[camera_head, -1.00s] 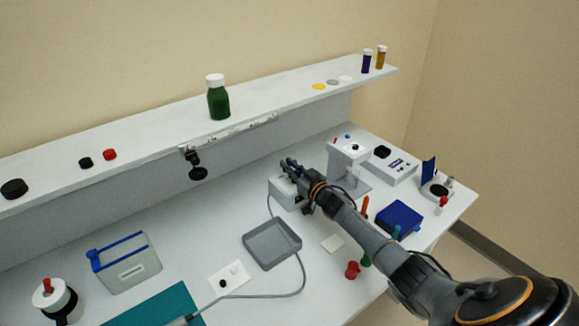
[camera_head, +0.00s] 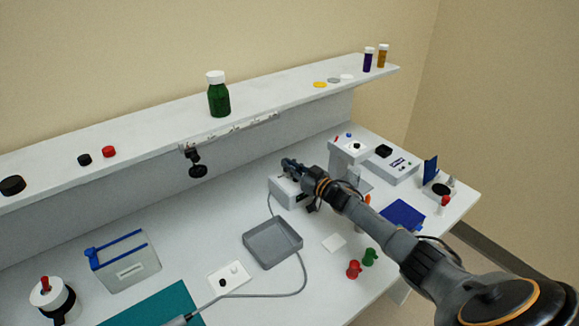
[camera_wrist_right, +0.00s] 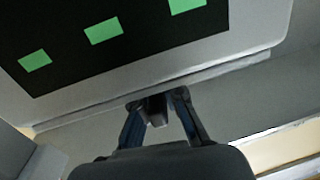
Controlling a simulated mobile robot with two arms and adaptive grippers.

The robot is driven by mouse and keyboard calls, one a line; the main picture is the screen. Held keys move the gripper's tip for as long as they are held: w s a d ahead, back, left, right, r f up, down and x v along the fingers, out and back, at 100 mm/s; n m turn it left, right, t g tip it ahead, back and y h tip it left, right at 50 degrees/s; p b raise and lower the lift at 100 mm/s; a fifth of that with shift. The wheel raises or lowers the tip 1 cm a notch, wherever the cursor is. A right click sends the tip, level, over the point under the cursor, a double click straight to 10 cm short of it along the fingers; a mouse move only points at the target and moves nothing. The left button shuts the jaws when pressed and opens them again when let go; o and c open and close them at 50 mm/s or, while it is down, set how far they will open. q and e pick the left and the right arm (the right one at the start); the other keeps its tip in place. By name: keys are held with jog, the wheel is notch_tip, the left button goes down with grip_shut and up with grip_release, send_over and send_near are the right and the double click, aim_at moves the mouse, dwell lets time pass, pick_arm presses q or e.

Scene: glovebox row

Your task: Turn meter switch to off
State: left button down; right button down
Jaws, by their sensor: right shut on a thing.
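The meter is a small light-grey box (camera_head: 284,192) with a grey cable, on the bench near the middle of the head view. In the right wrist view a black panel (camera_wrist_right: 110,45) with green patches fills the top. My right gripper (camera_head: 290,165) is at the top of the meter box. In the right wrist view its fingertips (camera_wrist_right: 157,100) close around a small dark piece (camera_wrist_right: 154,112), which appears to be the meter switch. The switch's setting cannot be read. My left gripper is not in view.
A grey tray (camera_head: 295,232) stands in front of the meter. Red (camera_head: 353,269) and green (camera_head: 370,257) pegs, a blue item (camera_head: 402,214) and a grey instrument (camera_head: 394,170) lie around my right arm. A shelf (camera_head: 140,127) runs along the back.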

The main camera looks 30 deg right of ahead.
jog(key=c, duration=1.4)
grip_release()
notch_tip(320, 180, up, 10)
